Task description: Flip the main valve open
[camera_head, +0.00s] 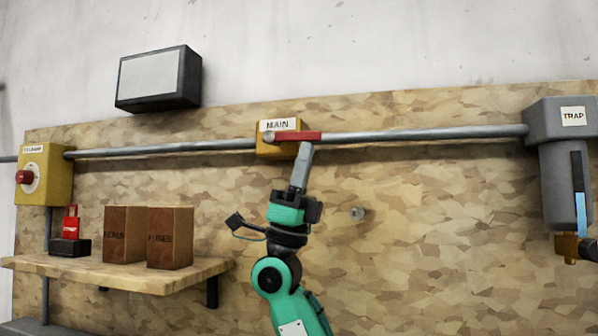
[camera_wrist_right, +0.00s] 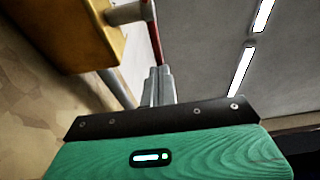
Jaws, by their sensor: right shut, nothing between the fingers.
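The main valve is a yellow box (camera_head: 267,148) labelled MAIN on the horizontal pipe. Its red lever (camera_head: 298,136) points right, lying along the pipe. My right gripper (camera_head: 304,150) is shut and empty, its fingertips just below the lever's right part; I cannot tell if they touch it. In the right wrist view the shut fingers (camera_wrist_right: 159,78) reach up to the red lever (camera_wrist_right: 153,35), with the yellow box (camera_wrist_right: 65,30) at upper left. My left gripper is not in view.
A grey pipe (camera_head: 430,136) runs to the TRAP unit (camera_head: 560,120) at right. At left are a yellow box with a red button (camera_head: 26,178), a shelf (camera_head: 130,278) with two brown boxes (camera_head: 170,238), and a red padlock-like item (camera_head: 70,226). The board right of my arm is mostly clear.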

